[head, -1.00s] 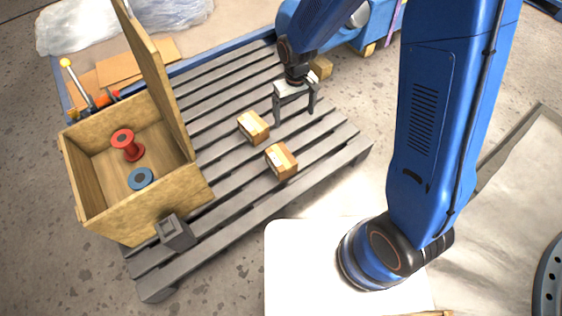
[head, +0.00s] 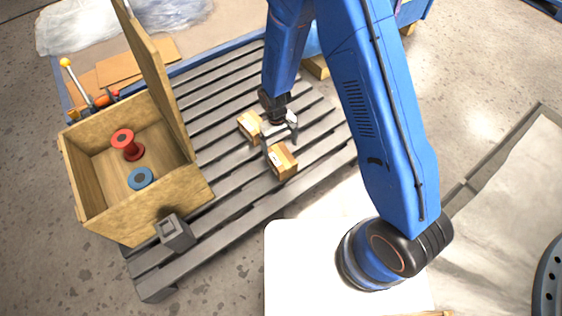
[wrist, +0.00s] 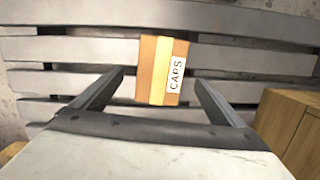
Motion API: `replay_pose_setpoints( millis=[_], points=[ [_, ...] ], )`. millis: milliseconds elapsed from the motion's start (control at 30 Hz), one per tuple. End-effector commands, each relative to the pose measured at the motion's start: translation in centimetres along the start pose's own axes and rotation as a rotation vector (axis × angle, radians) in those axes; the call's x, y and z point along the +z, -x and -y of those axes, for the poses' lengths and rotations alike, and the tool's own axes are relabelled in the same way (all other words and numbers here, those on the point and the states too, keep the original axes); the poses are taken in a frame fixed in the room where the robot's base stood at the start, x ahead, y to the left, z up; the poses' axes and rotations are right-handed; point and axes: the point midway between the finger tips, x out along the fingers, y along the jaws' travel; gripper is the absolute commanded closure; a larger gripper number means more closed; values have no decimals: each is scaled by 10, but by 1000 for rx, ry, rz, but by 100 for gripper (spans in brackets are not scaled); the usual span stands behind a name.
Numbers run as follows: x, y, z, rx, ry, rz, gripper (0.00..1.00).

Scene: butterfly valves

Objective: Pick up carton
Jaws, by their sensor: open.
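Two small brown cartons lie on the grey pallet (head: 225,172) in the head view. The nearer carton (head: 282,163) has a pale label. The farther carton (head: 249,123) lies up and left of it. My gripper (head: 281,146) is open above the pallet, beside the farther carton and just above the nearer one. In the wrist view, a carton (wrist: 160,70) marked "CAPS" shows in the gap between the open fingers of my gripper (wrist: 160,82). No finger visibly touches it.
An open wooden crate (head: 140,215) with a red spool (head: 127,144) and a blue spool (head: 141,179) stands at left, its lid upright. A grey block (head: 175,233) sits in front of it. A brown box (wrist: 288,125) fills the wrist view's right edge.

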Motion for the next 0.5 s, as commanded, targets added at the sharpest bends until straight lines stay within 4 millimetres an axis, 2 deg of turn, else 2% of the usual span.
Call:
replay_pose_setpoints(
  millis=[100,300,500],
  points=[
    [1,-20,0,0,0,3,8],
    [0,-46,0,0,0,2,8],
    [0,-56,0,0,0,0,8]
  ],
)
